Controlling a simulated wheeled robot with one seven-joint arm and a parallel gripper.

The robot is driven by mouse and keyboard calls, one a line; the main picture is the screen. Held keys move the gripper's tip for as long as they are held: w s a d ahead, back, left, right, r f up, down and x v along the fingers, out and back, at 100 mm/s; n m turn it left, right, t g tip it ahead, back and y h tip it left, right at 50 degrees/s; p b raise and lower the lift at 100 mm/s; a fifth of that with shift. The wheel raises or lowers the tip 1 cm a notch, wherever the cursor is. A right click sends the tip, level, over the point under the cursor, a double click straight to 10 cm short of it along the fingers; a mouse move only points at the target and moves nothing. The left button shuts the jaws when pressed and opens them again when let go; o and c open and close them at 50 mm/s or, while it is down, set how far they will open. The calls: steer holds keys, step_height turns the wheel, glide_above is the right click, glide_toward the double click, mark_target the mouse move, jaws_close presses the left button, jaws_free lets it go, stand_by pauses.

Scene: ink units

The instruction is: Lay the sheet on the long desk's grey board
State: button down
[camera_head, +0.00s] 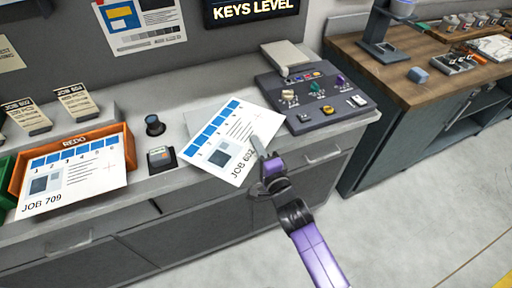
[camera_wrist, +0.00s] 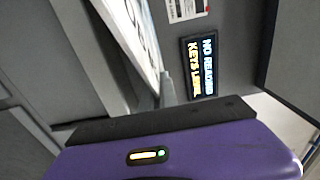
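A white sheet (camera_head: 231,143) with blue squares and a JOB label, its number hard to read, is above the long desk (camera_head: 185,183), its lower corner past the front edge. My gripper (camera_head: 262,150) is at its right edge and appears shut on it. In the wrist view the sheet (camera_wrist: 130,35) shows at a steep angle beside a grey finger. A pale grey board (camera_head: 203,116) shows behind the sheet's upper left; the sheet hides the rest. I cannot tell whether they touch.
An orange REDO tray (camera_head: 130,146) holds a JOB 709 sheet (camera_head: 72,175). A dark knob (camera_head: 154,125) and a small device (camera_head: 161,159) stand left of the board. A control panel (camera_head: 322,100) with coloured knobs is at right. A wooden-topped bench (camera_head: 400,84) stands further right.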

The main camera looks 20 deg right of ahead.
steer(key=shift+f, duration=0.15)
steer(key=c, duration=1.6)
jaws_free()
steer(key=shift+c, duration=0.2)
steer(key=shift+r, duration=0.25)
steer(key=shift+s+f, duration=0.1)
steer(key=shift+s, duration=0.2)
steer(key=s+b, duration=0.2)
steer(key=s, duration=0.9)
steer(key=shift+s, duration=0.2)
